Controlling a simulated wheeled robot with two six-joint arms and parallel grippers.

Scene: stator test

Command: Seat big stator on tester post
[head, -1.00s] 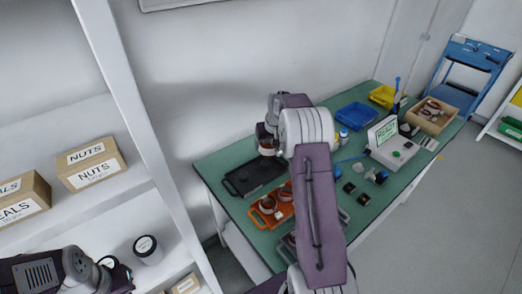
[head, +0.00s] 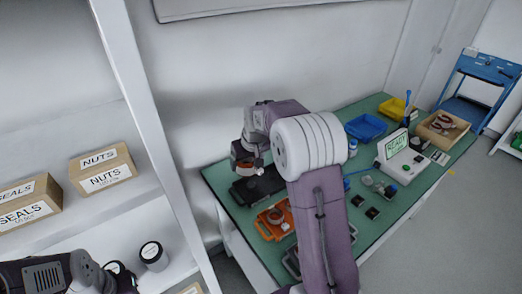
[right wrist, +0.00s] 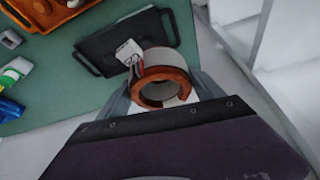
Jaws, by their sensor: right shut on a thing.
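My right gripper (head: 246,168) is shut on a stator (head: 243,162), a grey ring with a copper-coloured winding, held above the black tray's left end. In the right wrist view the stator (right wrist: 160,80) sits between the grey fingers (right wrist: 160,100), its opening facing the camera. A white tag (right wrist: 129,52) shows beside it. The tester (head: 397,155) is a white box with a green READY screen, far to the right; I cannot make out its post. My left arm is at the lower left; its gripper (head: 105,284) is too unclear to read.
The black tray (head: 265,185) looks empty; it also shows in the right wrist view (right wrist: 105,45). An orange tray (head: 266,230) with copper-wound parts lies nearer. Blue (head: 366,127) and yellow (head: 393,108) bins and a wooden box (head: 440,135) stand further back. A shelf with cartons (head: 102,168) is left.

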